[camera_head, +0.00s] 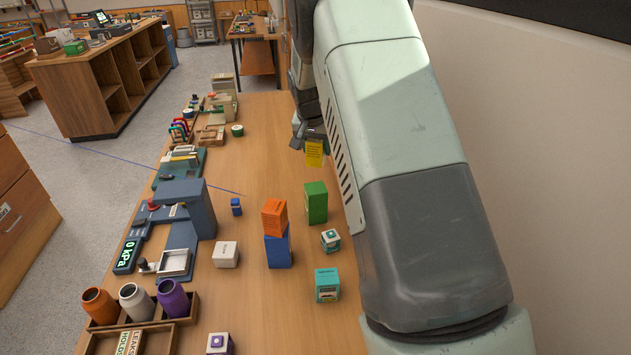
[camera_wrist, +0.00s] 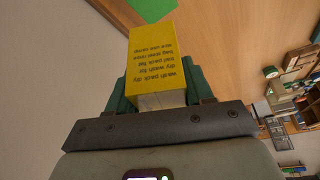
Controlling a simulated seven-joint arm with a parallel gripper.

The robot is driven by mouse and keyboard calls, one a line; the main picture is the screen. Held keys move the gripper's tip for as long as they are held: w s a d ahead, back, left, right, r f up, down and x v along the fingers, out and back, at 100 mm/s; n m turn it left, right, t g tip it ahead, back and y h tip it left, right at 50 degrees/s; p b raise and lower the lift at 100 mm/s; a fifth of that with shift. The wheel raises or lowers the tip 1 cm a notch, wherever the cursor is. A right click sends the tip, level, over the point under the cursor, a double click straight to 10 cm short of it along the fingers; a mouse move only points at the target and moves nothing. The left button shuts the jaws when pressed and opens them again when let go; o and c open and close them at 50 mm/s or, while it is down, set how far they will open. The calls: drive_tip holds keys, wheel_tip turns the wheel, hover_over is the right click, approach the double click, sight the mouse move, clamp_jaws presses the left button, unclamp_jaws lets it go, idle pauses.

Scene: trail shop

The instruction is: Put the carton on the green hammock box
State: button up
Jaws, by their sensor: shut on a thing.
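A yellow carton (camera_head: 314,153) with dark printed lines is in my gripper (camera_head: 303,134), above the bench. In the wrist view the same yellow carton (camera_wrist: 158,60) sits between the two green fingers of my gripper (camera_wrist: 160,88), which are shut on it. A tall green box (camera_head: 316,203), probably the hammock box, stands upright on the bench, nearer the head camera than the held carton. A green patch (camera_wrist: 152,8), likely its top, shows beyond the carton in the wrist view. The carton is apart from it.
An orange box (camera_head: 274,217) sits on a blue box (camera_head: 278,251) left of the green box. A small teal-and-white box (camera_head: 331,240) and a teal box (camera_head: 327,285) stand nearer. A blue-grey press (camera_head: 187,210) stands left. Bare bench lies behind the green box.

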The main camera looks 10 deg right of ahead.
wheel_tip(320, 180, down, 8)
drive_tip(key=shift+f, duration=0.2)
idle(0.3)
drive_tip(key=o, duration=1.1)
drive_tip(key=shift+f, duration=0.15)
